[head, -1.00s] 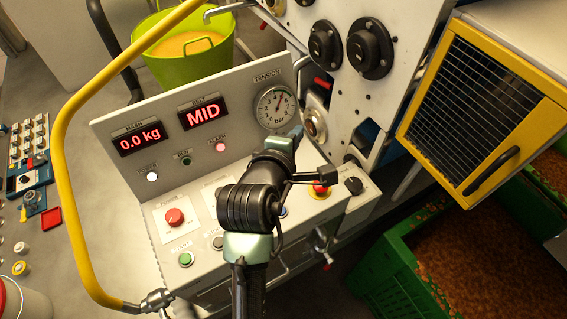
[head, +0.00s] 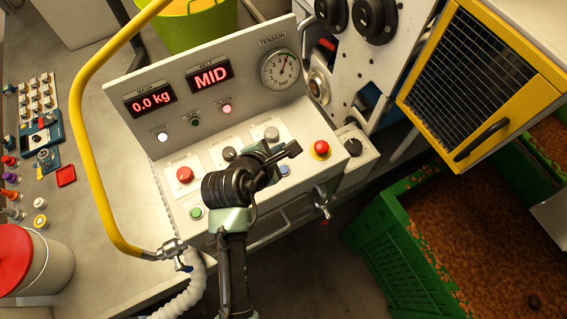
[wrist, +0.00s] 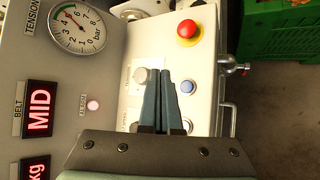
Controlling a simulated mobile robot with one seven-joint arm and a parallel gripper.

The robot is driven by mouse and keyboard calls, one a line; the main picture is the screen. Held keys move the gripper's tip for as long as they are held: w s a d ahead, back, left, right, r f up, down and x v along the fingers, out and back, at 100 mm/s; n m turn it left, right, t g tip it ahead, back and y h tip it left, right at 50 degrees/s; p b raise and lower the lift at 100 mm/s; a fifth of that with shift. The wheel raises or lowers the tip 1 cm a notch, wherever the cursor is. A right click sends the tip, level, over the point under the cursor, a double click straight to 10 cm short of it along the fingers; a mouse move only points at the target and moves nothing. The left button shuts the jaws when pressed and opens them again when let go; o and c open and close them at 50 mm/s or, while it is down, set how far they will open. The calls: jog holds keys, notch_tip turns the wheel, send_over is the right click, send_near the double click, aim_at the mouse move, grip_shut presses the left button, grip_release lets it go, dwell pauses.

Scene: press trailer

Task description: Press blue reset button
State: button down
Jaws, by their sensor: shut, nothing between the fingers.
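The blue button (head: 284,170) is on the front part of the grey control panel (head: 299,196), in front of a grey knob (head: 272,133). It also shows in the wrist view (wrist: 187,87), just right of my fingertips. My gripper (wrist: 169,74) is shut with nothing in it, its two teal fingers side by side. It is over the panel, between the grey knob and the blue button. I cannot tell how high the tips are above the panel.
A red emergency stop (head: 320,149) is right of the blue button. A red button (head: 184,174) and a green button (head: 196,213) are at the left. A yellow rail (head: 82,140) curves along the left. A valve handle (head: 322,205) sticks out in front.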

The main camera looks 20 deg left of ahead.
jog(key=b, duration=0.6)
send_over(284, 170)
jog(key=s, duration=0.1)
jog(key=f, duration=0.6)
jog(key=shift+a+f, duration=0.2)
jog(key=shift+a, duration=0.05)
jog(key=shift+f+b, duration=0.55)
jog(key=shift+f, duration=0.25)
jog(key=shift+f, duration=0.15)
jog(key=shift+f, duration=0.25)
jog(key=shift+f, duration=0.45)
dwell(1.0)
jog(key=shift+r, duration=0.1)
jog(key=shift+r+p, duration=0.75)
jog(key=shift+p, duration=0.2)
jog(key=shift+r, duration=0.1)
